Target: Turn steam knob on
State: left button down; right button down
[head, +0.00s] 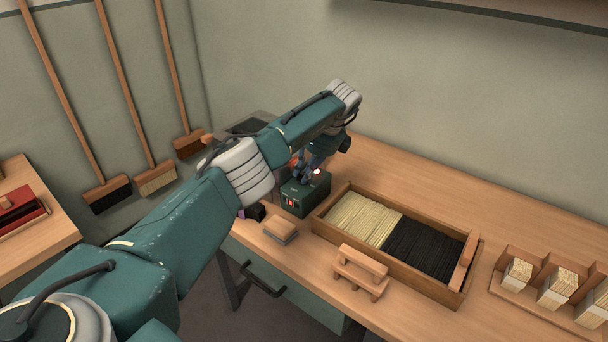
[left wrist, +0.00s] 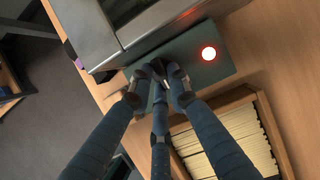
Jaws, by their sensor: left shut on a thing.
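The dark green steam box (head: 296,201) stands on the workbench beside the bristle tray. It also shows in the left wrist view (left wrist: 205,73), with a round lamp (left wrist: 208,53) glowing white with a red rim. My left gripper (head: 308,175) reaches down onto the top of this box. In the left wrist view its three dark fingers (left wrist: 160,80) come together over the box's edge, shut on the steam knob. The knob is almost wholly hidden between the fingertips, so its angle cannot be told. My right gripper is not in view.
A wooden tray (head: 318,223) of pale and black bristles lies right of the box. A grey metal unit (left wrist: 150,22) stands close to the fingers. A brush (head: 281,229) and a small wooden rack (head: 361,272) lie near the front edge. Brooms hang on the wall.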

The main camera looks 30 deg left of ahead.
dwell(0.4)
pick_arm(q)
jog(key=c, duration=1.6)
grip_release()
jog(key=shift+c, duration=0.2)
jog(key=v, duration=1.2)
jog(key=shift+w, duration=0.1)
